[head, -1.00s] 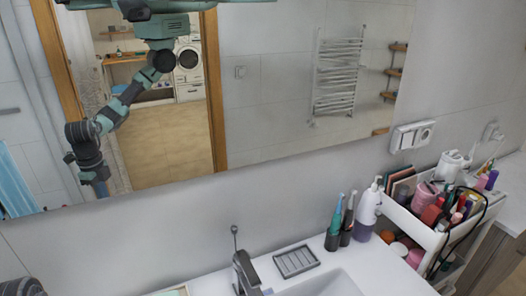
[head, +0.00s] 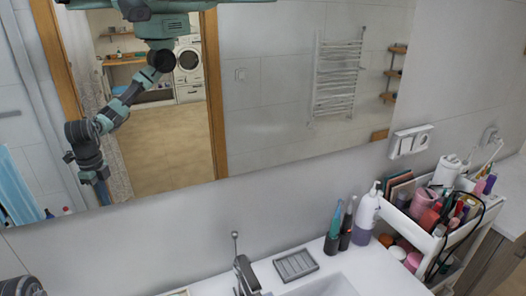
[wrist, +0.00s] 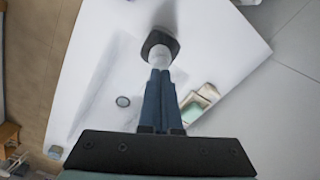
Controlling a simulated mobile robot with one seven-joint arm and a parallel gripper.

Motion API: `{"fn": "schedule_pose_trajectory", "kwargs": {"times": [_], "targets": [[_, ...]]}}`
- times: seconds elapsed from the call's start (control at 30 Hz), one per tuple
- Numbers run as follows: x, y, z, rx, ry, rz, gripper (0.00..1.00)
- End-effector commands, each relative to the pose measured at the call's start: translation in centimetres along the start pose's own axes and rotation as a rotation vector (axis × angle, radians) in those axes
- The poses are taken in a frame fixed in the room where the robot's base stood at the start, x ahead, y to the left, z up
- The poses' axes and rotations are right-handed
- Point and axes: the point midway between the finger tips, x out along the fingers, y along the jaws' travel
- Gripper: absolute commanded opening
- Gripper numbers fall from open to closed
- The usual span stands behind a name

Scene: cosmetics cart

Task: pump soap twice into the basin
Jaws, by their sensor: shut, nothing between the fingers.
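The soap bottle (head: 365,222) has a white pump top and purple liquid and stands upright on the counter near the wall. Only part of the white basin (head: 325,286) shows in the head view; the tap (head: 246,272) is at its left. The basin also shows in the wrist view (wrist: 92,112), with a round drain (wrist: 123,101). My gripper (wrist: 160,72) is shut and empty, pointing down over the white surface. A dark object with a pale top (wrist: 154,40) shows at its fingertips; I cannot tell what it is or whether they touch.
Two toothbrush holders (head: 338,232) stand left of the bottle, close to it. A grey soap dish (head: 296,264) lies behind the basin. A filled cosmetics cart (head: 430,238) is at right. A mirror covers the wall. A small box with green contents (wrist: 196,104) lies beside my fingers.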

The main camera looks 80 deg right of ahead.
Motion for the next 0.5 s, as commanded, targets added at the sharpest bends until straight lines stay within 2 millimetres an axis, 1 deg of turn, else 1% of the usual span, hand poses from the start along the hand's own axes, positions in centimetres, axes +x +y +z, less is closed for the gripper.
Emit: {"fn": "schedule_pose_trajectory", "kwargs": {"times": [0.5], "targets": [[-5.0,0.0,0.0,0.0,0.0,-0.001,0.0]]}}
